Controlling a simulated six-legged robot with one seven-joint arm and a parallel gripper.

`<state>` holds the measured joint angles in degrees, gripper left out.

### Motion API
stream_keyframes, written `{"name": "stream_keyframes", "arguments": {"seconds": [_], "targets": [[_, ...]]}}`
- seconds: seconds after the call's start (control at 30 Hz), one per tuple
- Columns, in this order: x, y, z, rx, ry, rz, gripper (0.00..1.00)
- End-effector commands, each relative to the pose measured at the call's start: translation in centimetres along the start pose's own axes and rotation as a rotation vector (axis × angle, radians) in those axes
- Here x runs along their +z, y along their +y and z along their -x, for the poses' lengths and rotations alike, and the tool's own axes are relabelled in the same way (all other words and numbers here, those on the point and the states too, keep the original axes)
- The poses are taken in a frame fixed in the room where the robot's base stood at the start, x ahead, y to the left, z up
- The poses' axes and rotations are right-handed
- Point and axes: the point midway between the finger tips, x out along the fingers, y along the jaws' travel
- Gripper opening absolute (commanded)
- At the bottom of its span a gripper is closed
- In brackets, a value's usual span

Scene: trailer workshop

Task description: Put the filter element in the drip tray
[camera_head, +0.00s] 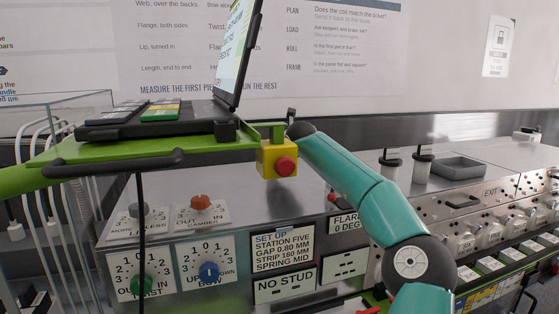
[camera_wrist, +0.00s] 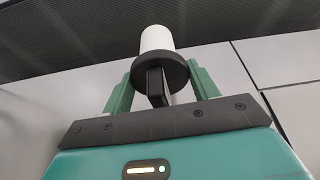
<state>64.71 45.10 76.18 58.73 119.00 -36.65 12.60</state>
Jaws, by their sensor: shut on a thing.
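The filter element (camera_wrist: 157,38) shows in the wrist view as a white cylinder above a dark round flange with a dark stem below. My gripper (camera_wrist: 161,77) is shut on it, with a green finger on each side of the dark part. The filter element cannot be made out there. The drip tray seems to be the shallow grey tray (camera_head: 461,169) on the bench at right; it looks empty.
Two small pale cylinders with dark tops (camera_head: 390,161) (camera_head: 423,158) stand left of the tray. A green shelf (camera_head: 160,153) with a laptop (camera_head: 240,50) and the yellow button box (camera_head: 268,160) blocks the near left. Knob panels line the bench front.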

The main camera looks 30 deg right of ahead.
Motion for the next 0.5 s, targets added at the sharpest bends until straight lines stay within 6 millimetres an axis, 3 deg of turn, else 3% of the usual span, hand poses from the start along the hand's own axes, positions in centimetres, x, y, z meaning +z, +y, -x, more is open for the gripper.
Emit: {"name": "stream_keyframes", "arguments": {"seconds": [0.2,0.5], "targets": [[3.4,-0.1,1.3,0.001,-0.002,-0.001,0.30],[4.7,-0.3,1.9,0.001,-0.001,0.000,0.30]]}}
